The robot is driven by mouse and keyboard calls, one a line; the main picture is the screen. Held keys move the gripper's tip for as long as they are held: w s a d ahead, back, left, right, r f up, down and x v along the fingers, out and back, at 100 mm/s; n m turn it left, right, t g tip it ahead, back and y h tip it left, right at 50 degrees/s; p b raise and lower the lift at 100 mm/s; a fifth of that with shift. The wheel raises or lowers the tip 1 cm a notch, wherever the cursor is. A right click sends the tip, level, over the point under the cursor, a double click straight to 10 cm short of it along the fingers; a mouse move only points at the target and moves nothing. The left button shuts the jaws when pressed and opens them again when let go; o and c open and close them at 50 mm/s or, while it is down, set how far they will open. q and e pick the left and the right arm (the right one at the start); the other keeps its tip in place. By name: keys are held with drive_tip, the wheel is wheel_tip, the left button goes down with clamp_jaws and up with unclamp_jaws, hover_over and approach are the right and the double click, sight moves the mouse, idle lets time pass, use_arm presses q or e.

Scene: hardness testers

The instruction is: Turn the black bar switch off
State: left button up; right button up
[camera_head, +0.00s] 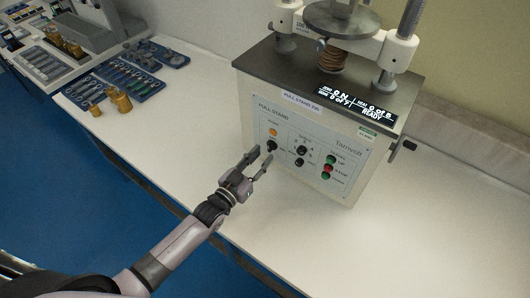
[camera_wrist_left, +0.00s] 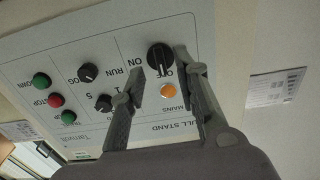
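The black bar switch (camera_wrist_left: 158,57) is on the front panel, beside the ON and OFF lettering and the orange mains lamp (camera_wrist_left: 168,92). In the head view the switch (camera_head: 272,146) is below the orange lamp at the panel's left side. I cannot tell its setting with certainty. My left gripper (camera_head: 261,156) is in front of the panel at the switch. Its fingers are apart and empty; in the left wrist view the gripper (camera_wrist_left: 159,62) has one fingertip on each side of the switch. I cannot tell whether they touch it. My right gripper is not in view.
The pull stand (camera_head: 310,135) stands on a white bench (camera_head: 190,115). Its panel also has black knobs (camera_head: 303,150) and green and red buttons (camera_head: 327,168). Its display (camera_head: 357,105) reads READY. Blue trays (camera_head: 125,77) and brass weights (camera_head: 119,101) are at the left; the front bench is clear.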

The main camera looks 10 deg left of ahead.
use_arm(q)
drive_tip(key=v, duration=0.9)
